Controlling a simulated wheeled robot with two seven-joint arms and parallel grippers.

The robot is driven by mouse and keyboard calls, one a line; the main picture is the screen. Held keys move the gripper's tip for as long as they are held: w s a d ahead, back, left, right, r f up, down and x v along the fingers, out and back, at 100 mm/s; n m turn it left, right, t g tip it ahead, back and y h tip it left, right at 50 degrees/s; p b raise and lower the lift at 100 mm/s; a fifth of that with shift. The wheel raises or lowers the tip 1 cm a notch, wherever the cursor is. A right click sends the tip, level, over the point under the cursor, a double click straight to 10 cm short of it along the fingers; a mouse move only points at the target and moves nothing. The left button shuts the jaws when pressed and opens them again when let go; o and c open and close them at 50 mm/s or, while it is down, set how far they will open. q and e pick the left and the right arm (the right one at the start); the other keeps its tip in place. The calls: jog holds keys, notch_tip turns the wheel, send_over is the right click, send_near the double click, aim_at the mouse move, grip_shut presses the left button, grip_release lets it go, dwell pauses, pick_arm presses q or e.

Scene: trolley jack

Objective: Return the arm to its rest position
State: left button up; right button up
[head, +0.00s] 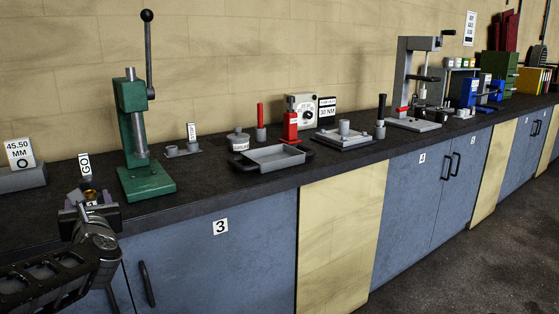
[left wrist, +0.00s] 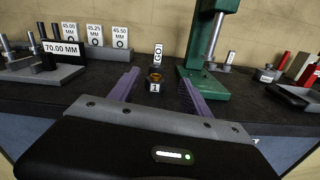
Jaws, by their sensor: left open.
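My left arm comes in at the lower left of the head view, and its gripper (head: 90,203) is at the bench's front edge, left of the green press (head: 142,150). In the left wrist view the two purple fingers of my left gripper (left wrist: 158,88) stand wide apart. A small dark and brass ring-like part (left wrist: 154,80) with a label "1" shows between them, apart from both fingers. In the head view the brass part (head: 90,194) is partly hidden by the gripper. A "GO" sign (head: 85,165) stands just behind it. My right gripper is not in view.
The dark bench top (head: 230,195) runs along the wall above blue cabinets (head: 210,255). The press is close to the gripper's right. Gauge blocks with a "70.00 MM" sign (left wrist: 62,49) stand to its left. A grey tray (head: 272,158) lies farther right.

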pick_arm(q)
jog(key=d+f+m+g+h+p, duration=0.1)
jog(key=d+f+m+h, duration=0.2)
jog(key=d+f+m, duration=0.55)
jog(key=s+d+f+m+g+h+p, duration=0.1)
jog(key=d+f+m+h, duration=0.35)
jog(key=f+m, duration=0.7)
jog(key=d+f+m+g+h+p, duration=0.2)
jog(key=d+f+m+h, duration=0.1)
jog(key=d+f+m, duration=0.55)
jog(key=s+d+f+m+g+h+p, duration=0.1)
jog(key=s+d+f+m+g, duration=0.1)
jog(key=s+d+f+m, duration=0.4)
jog(key=s+d+f+m+g+h+p, duration=0.2)
jog(key=s+d+f+m, duration=0.1)
jog(key=s+f, duration=0.5)
jog(key=s+d+f+m+g+p, duration=0.1)
jog(key=s+d+f+g, duration=0.2)
jog(key=s, duration=0.6)
jog(key=s+d+f+m+g+h+p, duration=0.1)
jog(key=s+d+f+m+g+p, duration=0.1)
jog(key=s+d, duration=0.3)
jog(key=s+f, duration=0.1)
jog(key=s, duration=0.2)
jog(key=shift+s+f+g+p, duration=0.3)
jog(key=shift+s+f+g, duration=0.05)
jog(key=shift+g, duration=0.05)
